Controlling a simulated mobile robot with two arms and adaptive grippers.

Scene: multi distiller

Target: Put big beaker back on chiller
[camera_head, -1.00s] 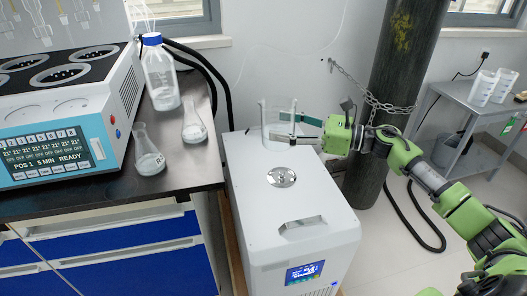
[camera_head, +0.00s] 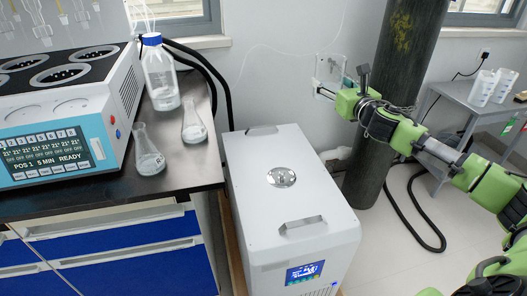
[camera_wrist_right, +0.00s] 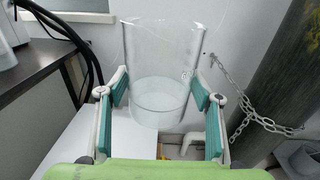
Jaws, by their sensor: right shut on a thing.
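The big beaker (camera_wrist_right: 160,60) is clear glass with some pale content at its bottom. In the right wrist view it stands upright between the teal pads of my right gripper (camera_wrist_right: 160,100), which is shut on it. In the head view the beaker (camera_head: 331,68) is a faint outline at the right gripper (camera_head: 327,88), beyond the back right of the chiller and apart from its top. My left gripper is not in view.
A dark bench (camera_head: 180,180) left of the chiller carries the distiller (camera_head: 60,130), a blue-capped bottle (camera_head: 160,75) and two flasks (camera_head: 148,155). A dark gas cylinder (camera_head: 400,60) with a chain (camera_wrist_right: 250,115) stands close to my right arm. A grey side table (camera_head: 470,100) is at right.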

